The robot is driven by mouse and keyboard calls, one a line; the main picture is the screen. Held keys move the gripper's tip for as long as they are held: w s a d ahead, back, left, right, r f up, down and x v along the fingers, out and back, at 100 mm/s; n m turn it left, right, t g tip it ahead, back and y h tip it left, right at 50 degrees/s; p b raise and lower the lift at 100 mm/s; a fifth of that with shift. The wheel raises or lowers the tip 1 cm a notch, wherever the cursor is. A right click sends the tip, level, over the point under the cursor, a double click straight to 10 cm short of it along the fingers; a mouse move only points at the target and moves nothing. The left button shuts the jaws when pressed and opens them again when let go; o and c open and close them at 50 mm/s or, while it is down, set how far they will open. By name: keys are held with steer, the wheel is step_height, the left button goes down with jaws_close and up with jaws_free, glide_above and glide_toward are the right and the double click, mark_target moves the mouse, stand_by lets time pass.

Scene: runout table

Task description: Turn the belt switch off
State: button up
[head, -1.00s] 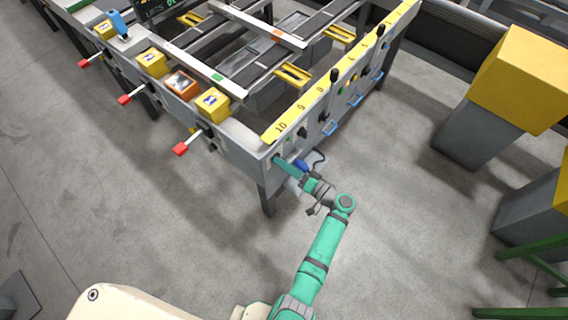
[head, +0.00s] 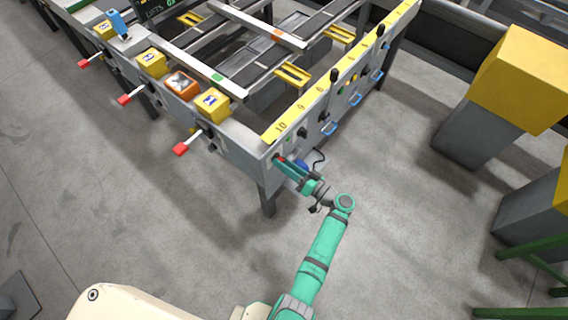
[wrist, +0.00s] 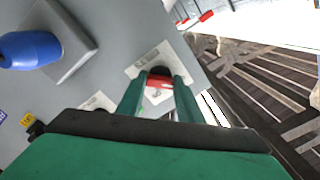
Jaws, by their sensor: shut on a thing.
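The belt switch (wrist: 158,83) has a red and dark knob on a pale plate on the grey panel of the runout table. In the wrist view my gripper's (wrist: 160,95) two green fingers stand on either side of the knob and are shut on it. In the head view my gripper (head: 280,161) is at the near corner of the table's end panel, with a bit of red showing at its tip. The fingers hide part of the switch and any marking beside it.
A blue knob (wrist: 30,49) on a grey block is on the same panel, left of my gripper in the wrist view. A yellow numbered strip (head: 330,85) runs along the table edge above. Yellow-topped grey bins (head: 515,80) stand to the right, with open floor between.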

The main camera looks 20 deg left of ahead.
steer(key=o, duration=1.1)
steer(key=v, duration=1.1)
